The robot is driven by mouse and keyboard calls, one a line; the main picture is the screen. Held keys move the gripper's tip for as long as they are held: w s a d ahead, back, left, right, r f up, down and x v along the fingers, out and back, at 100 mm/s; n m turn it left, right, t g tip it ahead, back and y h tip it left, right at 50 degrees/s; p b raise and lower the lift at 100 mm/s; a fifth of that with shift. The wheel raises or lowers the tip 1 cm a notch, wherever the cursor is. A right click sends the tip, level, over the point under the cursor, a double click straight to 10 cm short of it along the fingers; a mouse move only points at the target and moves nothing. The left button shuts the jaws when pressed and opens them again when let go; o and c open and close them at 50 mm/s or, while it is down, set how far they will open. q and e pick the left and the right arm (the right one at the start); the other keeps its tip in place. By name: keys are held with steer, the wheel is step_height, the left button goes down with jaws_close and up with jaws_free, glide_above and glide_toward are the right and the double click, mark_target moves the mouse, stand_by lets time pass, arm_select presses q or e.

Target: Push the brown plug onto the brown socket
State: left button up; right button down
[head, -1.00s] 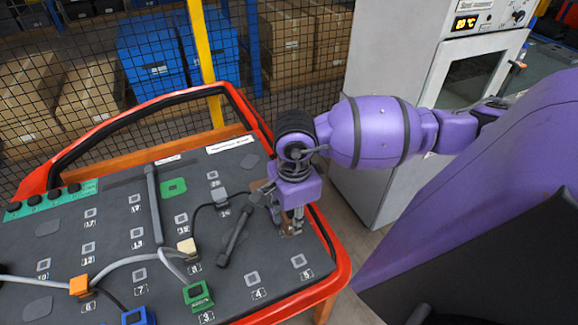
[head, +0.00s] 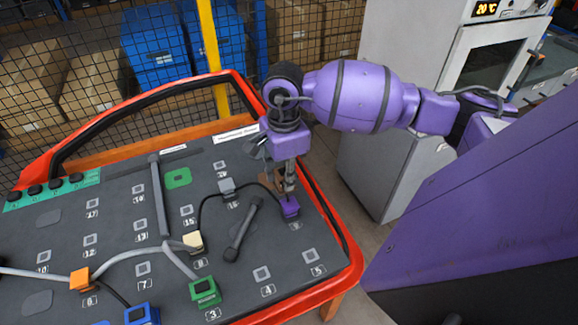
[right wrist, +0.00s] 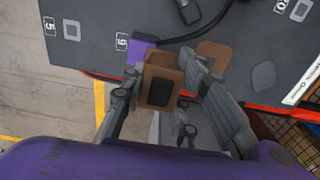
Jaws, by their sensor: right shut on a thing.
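The brown plug (right wrist: 160,90), a small brown block with a dark square on its face, sits between the fingers of my right gripper (right wrist: 160,88). My right gripper also shows in the head view (head: 288,184), shut on the plug above the right side of the board, where the plug is mostly hidden. A flat brown patch (right wrist: 212,55) lies on the board beyond the plug, apart from it; I cannot tell whether it is the brown socket. My left gripper is not in view.
A purple plug (head: 289,208) with a black cable sits close below my right gripper. Grey (head: 228,187), white (head: 193,241), green (head: 205,291) and orange (head: 80,280) plugs sit on the board. A red rim (head: 345,280) edges it.

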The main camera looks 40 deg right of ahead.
steer(key=w+f+b, duration=0.1)
steer(key=w+b, duration=0.1)
steer(key=w, duration=0.1)
steer(key=w+d+f+b, duration=0.1)
steer(key=w+f+b, duration=0.1)
steer(key=w, duration=0.1)
steer(key=w+d+f+b, duration=0.1)
steer(key=w+b, duration=0.1)
steer(key=w, duration=0.1)
steer(key=shift+w+d+f, duration=0.2)
steer(key=shift+d+f, duration=0.05)
steer(key=shift+f, duration=0.35)
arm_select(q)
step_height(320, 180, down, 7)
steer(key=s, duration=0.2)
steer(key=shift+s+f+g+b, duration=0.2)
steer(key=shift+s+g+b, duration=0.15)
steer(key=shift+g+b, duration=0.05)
arm_select(e)
steer(key=shift+f, duration=0.35)
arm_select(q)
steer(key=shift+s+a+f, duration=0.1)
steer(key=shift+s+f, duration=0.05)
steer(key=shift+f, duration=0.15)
arm_select(e)
steer(key=shift+f, duration=0.1)
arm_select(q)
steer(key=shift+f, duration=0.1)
arm_select(e)
steer(key=shift+f, duration=0.2)
